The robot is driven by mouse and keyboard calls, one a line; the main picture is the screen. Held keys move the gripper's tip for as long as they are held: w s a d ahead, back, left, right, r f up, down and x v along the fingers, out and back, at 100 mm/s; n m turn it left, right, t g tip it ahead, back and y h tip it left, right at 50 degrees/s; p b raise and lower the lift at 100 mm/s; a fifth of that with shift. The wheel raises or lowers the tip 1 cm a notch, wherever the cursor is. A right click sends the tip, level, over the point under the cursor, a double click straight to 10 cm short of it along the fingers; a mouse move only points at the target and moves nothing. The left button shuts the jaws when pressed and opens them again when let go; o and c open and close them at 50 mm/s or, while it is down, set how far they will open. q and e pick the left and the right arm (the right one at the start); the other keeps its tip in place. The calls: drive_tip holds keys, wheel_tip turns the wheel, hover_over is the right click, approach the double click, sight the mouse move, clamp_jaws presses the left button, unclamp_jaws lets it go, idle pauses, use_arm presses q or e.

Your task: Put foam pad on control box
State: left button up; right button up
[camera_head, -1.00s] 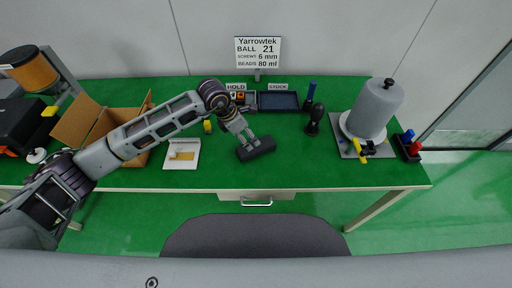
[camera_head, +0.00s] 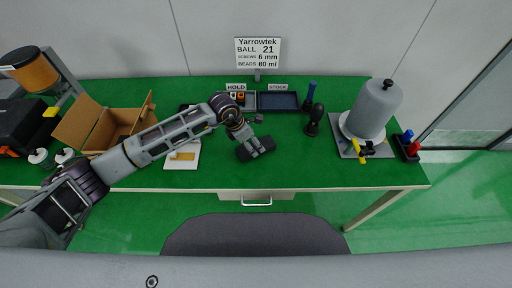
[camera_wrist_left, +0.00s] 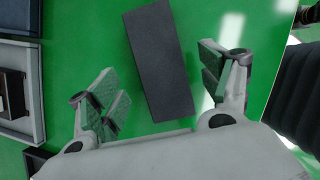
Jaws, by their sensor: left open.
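A dark grey rectangular block (camera_head: 268,153), which looks like the foam pad, lies on the green bench near its front edge. My left gripper (camera_head: 254,146) is over it in the head view. In the left wrist view, the block (camera_wrist_left: 160,62) lies between the two spread fingers of my left gripper (camera_wrist_left: 165,85), with gaps on both sides. The gripper is open and holds nothing. No thing is clearly marked as the control box; a black case (camera_head: 20,122) with orange latches stands at the far left. My right gripper is not in view.
Trays (camera_head: 278,101) stand behind, under a sign. A grey cylinder (camera_head: 374,108) stands at the right.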

use_arm(q)
drive_tip(key=shift+x, duration=1.6)
drive_tip(key=c, duration=1.1)
drive_tip(key=shift+r, duration=0.1)
drive_tip(key=shift+r+b, duration=0.4)
drive_tip(key=shift+r, duration=4.55)
